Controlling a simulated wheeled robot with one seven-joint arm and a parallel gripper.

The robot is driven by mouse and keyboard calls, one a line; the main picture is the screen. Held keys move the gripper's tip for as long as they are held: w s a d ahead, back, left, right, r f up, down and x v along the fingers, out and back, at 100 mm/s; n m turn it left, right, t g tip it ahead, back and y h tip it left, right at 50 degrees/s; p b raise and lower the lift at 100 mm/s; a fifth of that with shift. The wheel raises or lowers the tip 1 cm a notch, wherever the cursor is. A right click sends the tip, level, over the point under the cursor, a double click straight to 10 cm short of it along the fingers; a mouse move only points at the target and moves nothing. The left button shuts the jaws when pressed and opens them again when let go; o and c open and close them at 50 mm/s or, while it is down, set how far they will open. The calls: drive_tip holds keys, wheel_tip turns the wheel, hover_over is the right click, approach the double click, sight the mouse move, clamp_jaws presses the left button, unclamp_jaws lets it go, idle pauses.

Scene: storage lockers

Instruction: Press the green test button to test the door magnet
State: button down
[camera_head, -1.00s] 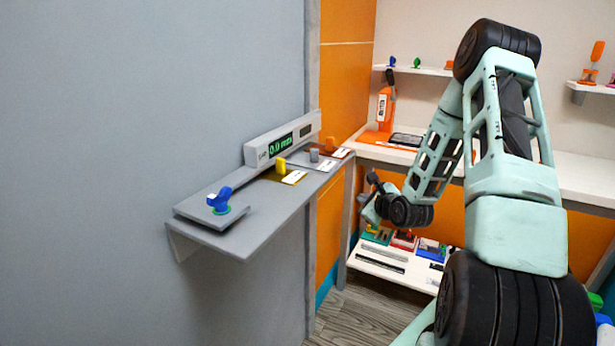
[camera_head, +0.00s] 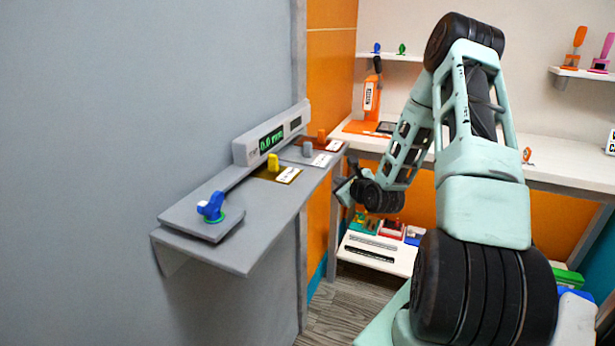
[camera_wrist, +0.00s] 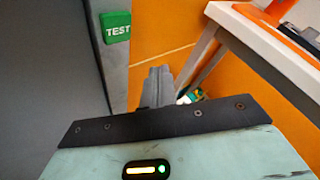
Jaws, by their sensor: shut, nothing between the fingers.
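The green test button (camera_wrist: 117,28), a square block marked TEST, shows in the wrist view at the upper left, on a grey post. My gripper (camera_wrist: 158,75) is shut and empty in the wrist view, below and to the right of the button and apart from it. In the head view my gripper (camera_head: 345,190) is small and partly hidden by my wrist, beside the right end of the grey shelf. The button is not visible in the head view. I cannot make out the door magnet.
A grey wall shelf (camera_head: 215,252) carries a display box (camera_head: 270,138), a blue item (camera_head: 211,206) and yellow, grey and orange tabs. A white bench (camera_head: 480,160) stands against an orange wall (camera_head: 332,75). A low white shelf (camera_head: 375,255) holds several small items.

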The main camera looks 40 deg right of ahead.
drive_tip(key=w+a, duration=0.2)
drive_tip(key=w, duration=0.4)
drive_tip(key=shift+a, duration=0.3)
drive_tip(key=shift+w+a, duration=0.1)
drive_tip(key=shift+w, duration=0.15)
idle(1.6)
drive_tip(key=shift+w+a, duration=0.1)
drive_tip(key=shift+w, duration=0.15)
drive_tip(key=shift+w+a, duration=0.2)
drive_tip(key=shift+w, duration=0.25)
idle(0.7)
drive_tip(key=shift+s+d, duration=0.35)
drive_tip(key=shift+s, duration=0.5)
drive_tip(key=s, duration=0.1)
drive_tip(key=s+d, duration=0.1)
drive_tip(key=s, duration=0.1)
drive_tip(key=s+d, duration=0.1)
drive_tip(key=shift+s+p, duration=0.3)
drive_tip(key=shift+p, duration=0.05)
